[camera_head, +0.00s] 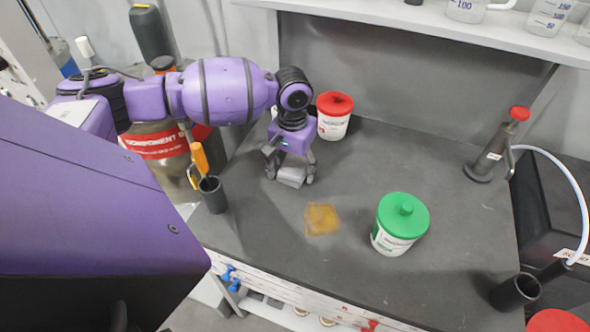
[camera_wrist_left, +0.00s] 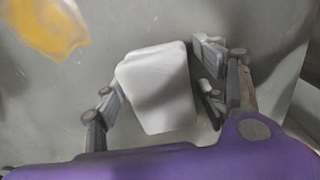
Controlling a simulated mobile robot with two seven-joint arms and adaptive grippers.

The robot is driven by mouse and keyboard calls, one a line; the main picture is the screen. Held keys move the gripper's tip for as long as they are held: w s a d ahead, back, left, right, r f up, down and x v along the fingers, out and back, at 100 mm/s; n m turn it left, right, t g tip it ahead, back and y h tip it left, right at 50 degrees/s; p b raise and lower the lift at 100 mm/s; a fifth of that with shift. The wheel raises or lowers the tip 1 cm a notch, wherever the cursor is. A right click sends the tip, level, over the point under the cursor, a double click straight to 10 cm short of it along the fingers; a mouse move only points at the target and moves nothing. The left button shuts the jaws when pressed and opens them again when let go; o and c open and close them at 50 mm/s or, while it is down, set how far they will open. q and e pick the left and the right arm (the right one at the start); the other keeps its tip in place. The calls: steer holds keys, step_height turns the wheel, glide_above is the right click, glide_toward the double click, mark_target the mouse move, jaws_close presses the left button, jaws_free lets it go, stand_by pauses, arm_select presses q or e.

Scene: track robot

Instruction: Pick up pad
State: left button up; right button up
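The pad (camera_head: 291,176) is a small pale grey-white block with rounded corners, at the back left of the dark worktop. It also shows large in the left wrist view (camera_wrist_left: 160,92). My left gripper (camera_head: 290,175) points down over it, with one finger on each side. In the left wrist view my left gripper (camera_wrist_left: 160,92) looks open around the pad, with a narrow gap at the right finger. Whether the left finger touches it is unclear. A yellow-brown stain (camera_head: 322,219) lies on the worktop in front of the pad. My right gripper is not in view.
A red-lidded white tub (camera_head: 334,117) stands close behind the left gripper. A green-lidded tub (camera_head: 400,225) stands right of the stain. A dark cup (camera_head: 212,194) is at the left edge, a red-topped dispenser (camera_head: 496,147) at the back right.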

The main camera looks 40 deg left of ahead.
arm_select(q)
steer(key=c, duration=0.7)
steer(key=shift+c, duration=0.2)
steer(key=shift+r, duration=0.1)
steer(key=shift+r, duration=0.35)
step_height(320, 180, up, 3)
steer(key=shift+s+d+f, duration=0.1)
steer(key=shift+d, duration=0.05)
steer(key=s+d+r+p, duration=0.2)
steer(key=s+d+r, duration=0.7)
steer(key=s, duration=0.1)
steer(key=shift+d+r, duration=0.15)
steer(key=shift+d, duration=0.1)
